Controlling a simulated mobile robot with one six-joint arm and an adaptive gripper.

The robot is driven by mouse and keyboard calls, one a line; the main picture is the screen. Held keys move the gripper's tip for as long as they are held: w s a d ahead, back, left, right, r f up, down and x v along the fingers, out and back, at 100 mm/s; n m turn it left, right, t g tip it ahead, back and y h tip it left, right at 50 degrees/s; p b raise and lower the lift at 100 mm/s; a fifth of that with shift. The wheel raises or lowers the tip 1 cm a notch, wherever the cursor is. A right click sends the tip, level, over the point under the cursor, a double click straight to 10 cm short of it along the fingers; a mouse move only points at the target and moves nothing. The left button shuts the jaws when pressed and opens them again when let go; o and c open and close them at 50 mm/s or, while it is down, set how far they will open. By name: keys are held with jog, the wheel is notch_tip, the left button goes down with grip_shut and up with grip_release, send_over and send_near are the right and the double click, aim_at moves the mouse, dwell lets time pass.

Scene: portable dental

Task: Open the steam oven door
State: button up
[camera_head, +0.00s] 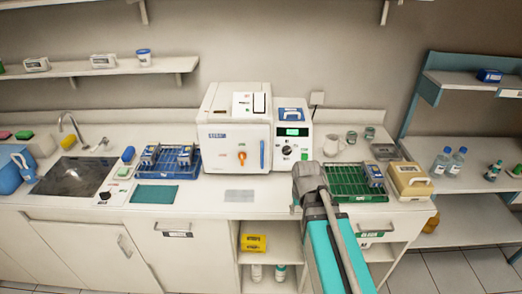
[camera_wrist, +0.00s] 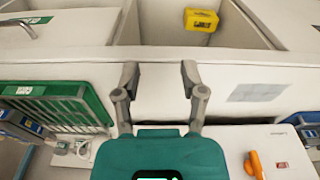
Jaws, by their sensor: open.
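The steam oven (camera_head: 237,105) is a white box on the counter with its door (camera_head: 222,150) closed. The door has an orange knob (camera_head: 241,156) and an upright blue handle (camera_head: 262,154). A control panel with a green display (camera_head: 292,132) is on its right. In the wrist view, the orange knob (camera_wrist: 256,166) shows at the lower right; the blue handle is not visible there. My gripper (camera_wrist: 160,74) is open with nothing between its fingers, over the counter front area.
A green rack (camera_head: 352,184) stands right of the oven, close to my wrist; it also shows in the wrist view (camera_wrist: 55,105). A blue rack (camera_head: 168,161) is to the left. A grey plate (camera_head: 239,196) lies before the oven. A yellow box (camera_head: 253,243) sits on the shelf below.

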aim_at(262, 155)
jog(key=w+a+r+t+p, duration=0.1)
jog(key=w+a+r+p, duration=0.4)
jog(key=w+r+p, duration=0.2)
jog(key=w+a+r+n+t+p, duration=0.1)
jog(key=w+a+r+p, duration=0.5)
jog(key=r, duration=0.6)
jog(key=w+t+p, duration=0.1)
jog(key=w+p, duration=0.1)
jog(key=p, duration=0.1)
jog(key=shift+t+y, duration=0.3)
jog(key=shift+y, duration=0.1)
jog(key=shift+f, duration=0.15)
jog(key=b+x, duration=1.2)
jog(key=x, duration=0.1)
jog(key=shift+f+b, duration=0.3)
grip_shut()
